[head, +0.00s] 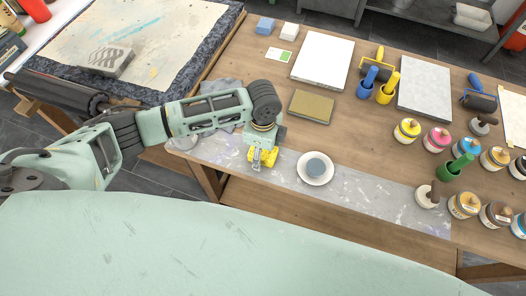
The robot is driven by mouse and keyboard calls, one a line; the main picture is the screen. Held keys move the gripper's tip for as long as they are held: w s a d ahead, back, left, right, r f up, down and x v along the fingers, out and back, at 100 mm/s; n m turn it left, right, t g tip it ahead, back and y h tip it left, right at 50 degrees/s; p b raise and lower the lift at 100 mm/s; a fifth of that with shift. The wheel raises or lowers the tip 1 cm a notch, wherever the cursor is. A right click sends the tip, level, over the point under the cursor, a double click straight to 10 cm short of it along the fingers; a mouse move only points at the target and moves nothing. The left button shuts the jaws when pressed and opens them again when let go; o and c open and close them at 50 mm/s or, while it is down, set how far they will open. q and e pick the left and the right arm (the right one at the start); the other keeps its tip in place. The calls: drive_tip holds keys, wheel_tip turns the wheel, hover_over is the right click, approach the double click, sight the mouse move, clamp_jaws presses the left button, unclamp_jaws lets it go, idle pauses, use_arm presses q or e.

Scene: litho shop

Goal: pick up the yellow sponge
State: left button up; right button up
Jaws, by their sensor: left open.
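My left gripper (262,158) points down over the grey, paint-marked strip along the front of the wooden table. It is open. Bright yellow shows at and around its fingers, where the yellow sponge (271,155) appears to lie, largely hidden by the gripper. I cannot tell how much of this yellow is sponge and how much is finger, or whether they touch. My right gripper is not in view.
A white dish (315,168) with a grey-blue round piece stands just right of the gripper. An olive-gold block (312,106) lies behind it. Blue (265,26) and white (289,31) blocks lie at the back. Several paint jars crowd the right side.

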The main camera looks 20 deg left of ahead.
sight(263, 151)
use_arm(q)
drive_tip(key=shift+f, duration=0.2)
drive_tip(key=c, duration=1)
drive_tip(key=shift+r, duration=0.15)
drive_tip(key=shift+c, duration=0.2)
drive_tip(key=shift+w+r, duration=0.1)
drive_tip(key=shift+r, duration=0.5)
wheel_tip(263, 151, up, 3)
drive_tip(key=shift+f+b, duration=0.1)
drive_tip(key=shift+b, duration=0.35)
drive_tip(key=d+r+b, duration=0.2)
drive_tip(key=d+r, duration=0.4)
drive_tip(key=d, duration=0.5)
drive_tip(key=shift+w+d+r, duration=0.15)
drive_tip(key=shift+d+r, duration=0.2)
drive_tip(key=shift+r, duration=0.05)
